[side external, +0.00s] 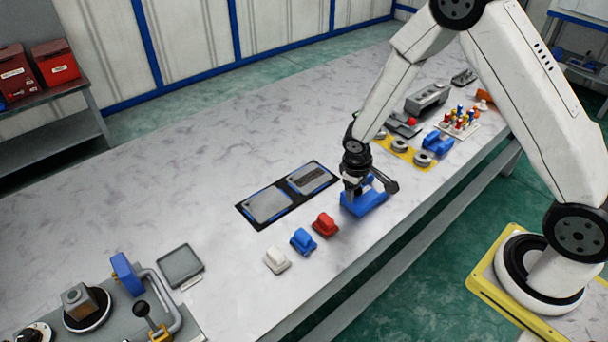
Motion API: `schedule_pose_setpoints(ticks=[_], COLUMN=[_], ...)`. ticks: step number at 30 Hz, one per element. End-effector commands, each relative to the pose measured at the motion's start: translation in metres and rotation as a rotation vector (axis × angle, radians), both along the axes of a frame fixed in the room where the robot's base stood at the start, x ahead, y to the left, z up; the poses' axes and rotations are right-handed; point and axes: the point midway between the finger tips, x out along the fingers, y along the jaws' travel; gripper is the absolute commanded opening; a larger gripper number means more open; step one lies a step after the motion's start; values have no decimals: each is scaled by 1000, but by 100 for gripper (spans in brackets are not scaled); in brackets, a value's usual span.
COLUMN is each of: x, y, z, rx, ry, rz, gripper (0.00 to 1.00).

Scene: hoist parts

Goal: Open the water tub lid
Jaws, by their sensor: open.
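My gripper (351,192) points down at the left end of a blue block-like part (372,203) near the table's front edge. It is open; whether its fingers touch the blue part cannot be told. A dark lever-like piece (384,179) shows just right of the gripper. No water tub or lid can be picked out for certain. A flat grey square piece (180,265) with a raised rim lies at the lower left. Two flat grey plates (268,205) with blue edges lie on a black mat (283,192) left of the gripper.
White, blue (303,241) and red (325,224) small parts stand in a row left of the gripper. A fixture with a bent pipe (163,299) and upright blue plate (126,273) fills the lower left. Yellow-based discs (399,146) and coloured pegs (461,120) stand right. The table's far left is clear.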

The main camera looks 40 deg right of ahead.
Motion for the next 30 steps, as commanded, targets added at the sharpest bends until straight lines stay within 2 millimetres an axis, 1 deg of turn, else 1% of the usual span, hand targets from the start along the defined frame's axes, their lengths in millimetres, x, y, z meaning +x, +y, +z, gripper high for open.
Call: schedule_pose_setpoints(ticks=[4,5,6,8,9,11,12,30], x=[0,0,0,0,0,0,0,0], y=[0,0,0,0,0,0,0,0], z=[0,0,0,0,0,0,0,0], rx=[0,0,0,0,0,0,0,0], ry=[0,0,0,0,0,0,0,1], rz=[0,0,0,0,0,0,0,0], gripper=[78,71,59,40,27,8,0,0])
